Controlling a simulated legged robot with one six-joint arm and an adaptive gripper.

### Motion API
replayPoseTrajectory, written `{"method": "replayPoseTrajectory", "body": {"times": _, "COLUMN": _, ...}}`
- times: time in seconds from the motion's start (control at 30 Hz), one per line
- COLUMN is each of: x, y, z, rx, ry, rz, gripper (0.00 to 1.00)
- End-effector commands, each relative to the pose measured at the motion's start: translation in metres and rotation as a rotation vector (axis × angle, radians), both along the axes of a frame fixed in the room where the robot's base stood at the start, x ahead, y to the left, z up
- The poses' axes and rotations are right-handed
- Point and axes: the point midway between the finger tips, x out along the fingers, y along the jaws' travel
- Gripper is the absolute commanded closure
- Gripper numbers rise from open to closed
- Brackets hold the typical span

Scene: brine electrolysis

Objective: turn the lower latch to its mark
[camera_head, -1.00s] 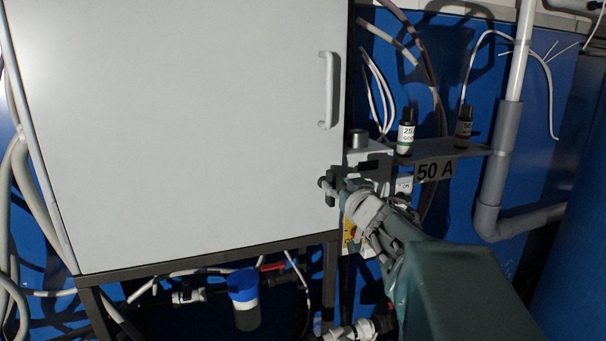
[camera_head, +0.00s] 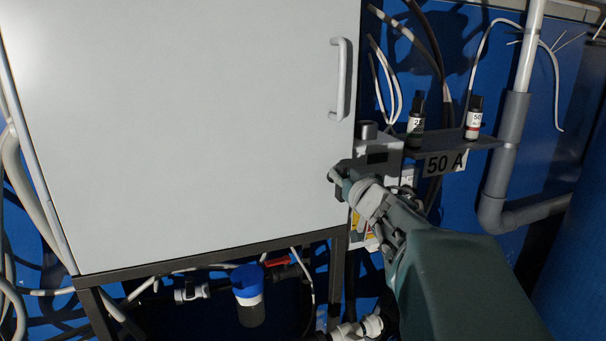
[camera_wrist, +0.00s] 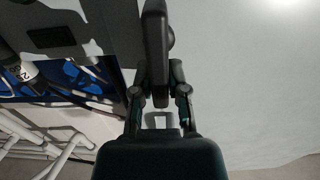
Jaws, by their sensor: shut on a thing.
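The lower latch (camera_wrist: 157,50) is a dark elongated lever at the right edge of the white cabinet door (camera_head: 190,120). In the wrist view it stands lengthwise in the picture, with a rounded knob on its right side. My gripper (camera_wrist: 159,88) is shut on its near end, one finger on each side. In the head view my gripper (camera_head: 340,178) is at the door's lower right edge, below the door handle (camera_head: 339,80), and mostly hides the latch. I cannot make out the latch's mark in either view.
Right of the latch are a grey box (camera_head: 377,150) and a shelf labelled 50 A (camera_head: 445,162) carrying two small dark bottles, (camera_head: 416,122) and (camera_head: 474,118). Cables hang behind. A blue-capped container (camera_head: 248,295) and piping are below the cabinet. A grey pipe (camera_head: 505,150) runs at right.

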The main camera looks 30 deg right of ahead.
Motion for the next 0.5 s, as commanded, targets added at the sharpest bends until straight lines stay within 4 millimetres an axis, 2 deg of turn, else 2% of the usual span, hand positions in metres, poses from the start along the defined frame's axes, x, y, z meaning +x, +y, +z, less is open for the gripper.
{"method": "replayPoseTrajectory", "body": {"times": 0.27, "x": 0.0006, "y": 0.0021, "z": 0.0009, "rx": -0.052, "ry": 0.011, "rz": 0.003, "gripper": 1.00}}
{"method": "replayPoseTrajectory", "body": {"times": 0.5, "x": 0.0013, "y": 0.0052, "z": 0.0007, "rx": -0.201, "ry": 0.046, "rz": 0.003, "gripper": 1.00}}
